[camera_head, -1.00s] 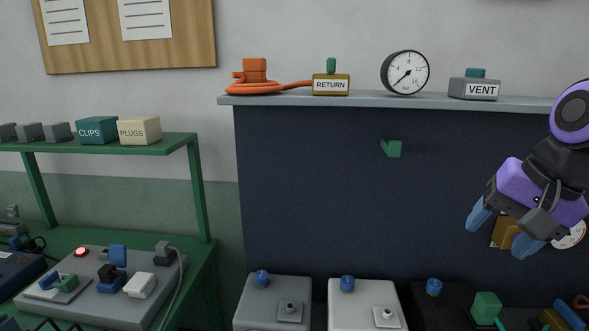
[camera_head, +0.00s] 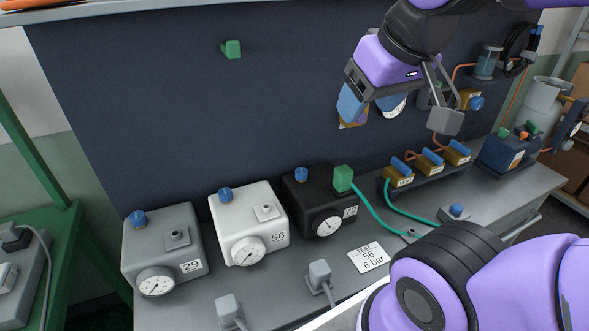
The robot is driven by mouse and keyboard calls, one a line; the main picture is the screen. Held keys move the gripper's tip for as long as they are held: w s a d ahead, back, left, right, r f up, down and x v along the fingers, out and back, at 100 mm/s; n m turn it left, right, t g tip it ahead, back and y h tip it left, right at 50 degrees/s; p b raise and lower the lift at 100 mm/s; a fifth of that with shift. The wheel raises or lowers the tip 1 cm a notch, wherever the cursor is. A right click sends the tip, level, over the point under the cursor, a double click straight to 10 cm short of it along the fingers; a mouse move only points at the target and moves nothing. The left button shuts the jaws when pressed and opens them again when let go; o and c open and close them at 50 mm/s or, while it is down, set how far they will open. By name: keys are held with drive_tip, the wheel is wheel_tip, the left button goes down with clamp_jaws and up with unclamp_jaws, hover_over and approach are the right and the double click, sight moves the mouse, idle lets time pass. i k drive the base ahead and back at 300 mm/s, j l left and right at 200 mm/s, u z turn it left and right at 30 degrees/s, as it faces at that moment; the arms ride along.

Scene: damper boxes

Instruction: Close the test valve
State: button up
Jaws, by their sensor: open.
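Three brass valve blocks with blue lever handles stand in a row on the bench at the right: a left valve (camera_head: 399,179), a middle valve (camera_head: 430,160) and a right valve (camera_head: 457,152). Their labels are too small to read, so I cannot tell which is the test valve. A green hose runs from near the left valve, and a copper pipe rises behind the row. My gripper (camera_head: 353,103) is open and empty, above and left of the valves, in front of the dark panel.
Grey (camera_head: 148,247), white (camera_head: 226,210) and black (camera_head: 297,190) gauge boxes stand on the bench. A green plug (camera_head: 343,178) sits on the black one. A card (camera_head: 367,257) reads TEST 56 6 bar. My arm covers the front right. Grey connectors (camera_head: 319,273) stand in front.

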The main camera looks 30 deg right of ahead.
sight(476, 103)
drive_tip(key=j+z, duration=0.1)
drive_tip(key=z, duration=0.65)
drive_tip(key=j+z, duration=0.15)
drive_tip(key=z, duration=0.25)
